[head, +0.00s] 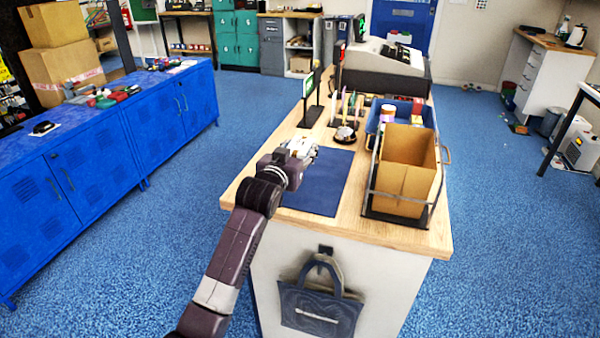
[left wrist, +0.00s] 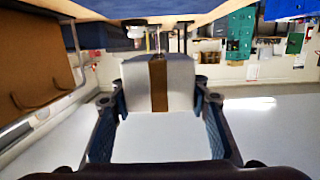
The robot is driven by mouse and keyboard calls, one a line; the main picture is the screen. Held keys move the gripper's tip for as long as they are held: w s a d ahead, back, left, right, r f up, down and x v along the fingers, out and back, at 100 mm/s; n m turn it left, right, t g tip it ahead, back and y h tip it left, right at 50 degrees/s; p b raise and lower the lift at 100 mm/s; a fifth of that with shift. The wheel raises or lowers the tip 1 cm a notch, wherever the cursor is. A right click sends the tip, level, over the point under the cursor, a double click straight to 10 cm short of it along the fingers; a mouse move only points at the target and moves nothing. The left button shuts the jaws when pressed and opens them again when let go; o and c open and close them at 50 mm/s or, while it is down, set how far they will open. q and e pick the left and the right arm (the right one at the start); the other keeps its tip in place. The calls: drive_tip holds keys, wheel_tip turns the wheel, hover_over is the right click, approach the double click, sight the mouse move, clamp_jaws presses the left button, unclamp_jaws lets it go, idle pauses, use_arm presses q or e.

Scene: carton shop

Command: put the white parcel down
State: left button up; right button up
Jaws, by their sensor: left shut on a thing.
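The white parcel, with a brown tape band, sits between the two fingers of my left gripper (left wrist: 157,98) in the left wrist view (left wrist: 180,85). In the head view my left gripper (head: 292,157) reaches over the counter's near left part, and the parcel (head: 303,148) shows only partly beyond it. The gripper is shut on the parcel. Below lies a dark blue mat (head: 325,185) on the wooden counter (head: 405,232). I cannot tell whether the parcel touches the mat. My right gripper is not in view.
An open brown carton (head: 405,175) in a black frame stands right of the mat. Behind are a small bell (head: 345,134), a blue tray (head: 372,122) and a cash register (head: 385,58). A dark bag (head: 320,305) hangs on the counter's front. The mat's right part is clear.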

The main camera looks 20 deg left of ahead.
use_arm(q)
drive_tip(key=shift+f, duration=3.95)
drive_tip(key=o, duration=1.4)
drive_tip(key=shift+f, duration=0.15)
drive_tip(key=shift+o, duration=0.2)
drive_tip(key=shift+s, duration=0.1)
drive_tip(key=s, duration=0.4)
drive_tip(key=s+r, duration=0.1)
drive_tip(key=s, duration=0.3)
drive_tip(key=s+r, duration=0.1)
drive_tip(key=s, duration=0.2)
drive_tip(key=shift+s+a, duration=0.2)
drive_tip(key=shift+s, duration=0.2)
